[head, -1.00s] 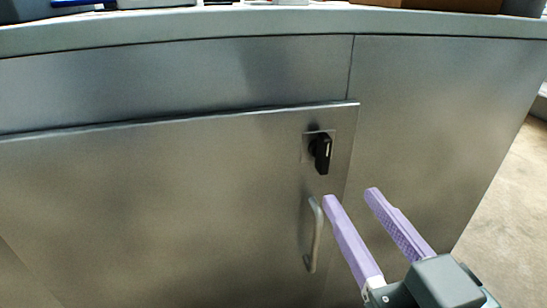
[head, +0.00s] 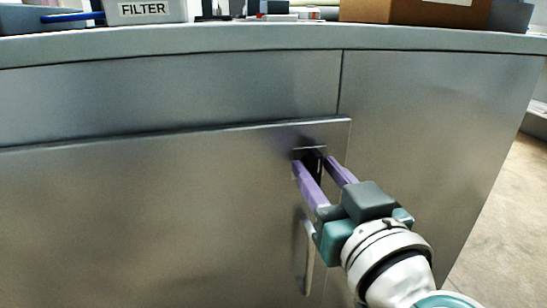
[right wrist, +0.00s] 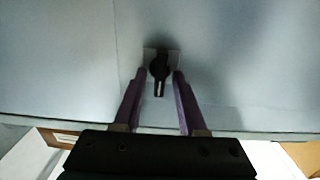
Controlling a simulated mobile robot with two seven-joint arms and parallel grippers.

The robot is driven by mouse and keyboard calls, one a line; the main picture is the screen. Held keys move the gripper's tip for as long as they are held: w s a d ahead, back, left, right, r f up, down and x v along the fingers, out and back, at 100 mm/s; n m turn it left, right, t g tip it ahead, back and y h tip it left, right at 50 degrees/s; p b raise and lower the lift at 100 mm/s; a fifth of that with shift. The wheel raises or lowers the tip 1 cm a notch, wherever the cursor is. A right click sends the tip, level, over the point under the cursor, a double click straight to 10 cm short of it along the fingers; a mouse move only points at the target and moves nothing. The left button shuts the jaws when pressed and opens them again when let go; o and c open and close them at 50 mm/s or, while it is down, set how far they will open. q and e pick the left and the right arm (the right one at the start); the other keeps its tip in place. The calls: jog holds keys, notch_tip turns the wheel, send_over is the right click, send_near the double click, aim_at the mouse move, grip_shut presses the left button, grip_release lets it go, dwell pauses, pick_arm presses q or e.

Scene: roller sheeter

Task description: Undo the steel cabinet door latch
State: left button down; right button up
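Gaps show between the fingers and the latch. My left gripper is not in view.
A bar handle (head: 308,257) is on the door below the latch, partly behind my right gripper. The worktop edge (head: 200,40) runs above the door, with a bin labelled FILTER (head: 145,10) and a brown box (head: 415,12) on it. Floor shows at the right.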

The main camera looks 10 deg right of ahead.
grip_shut()
jog(key=shift+m, duration=0.3)
jog(key=shift+m+p, duration=0.35)
jog(key=shift+m, duration=0.55)
jog(key=m, duration=0.4)
jog(key=shift+d+p, duration=0.15)
jog(key=shift+p, duration=0.2)
jog(key=m, duration=0.6)
jog(key=shift+d+f, duration=0.1)
jog(key=shift+f, duration=0.05)
jog(key=m, duration=0.5)
jog(key=shift+f+b, duration=0.15)
jog(key=shift+b, duration=0.15)
jog(key=shift+m, duration=0.4)
jog(key=shift+o, duration=0.7)
grip_release()
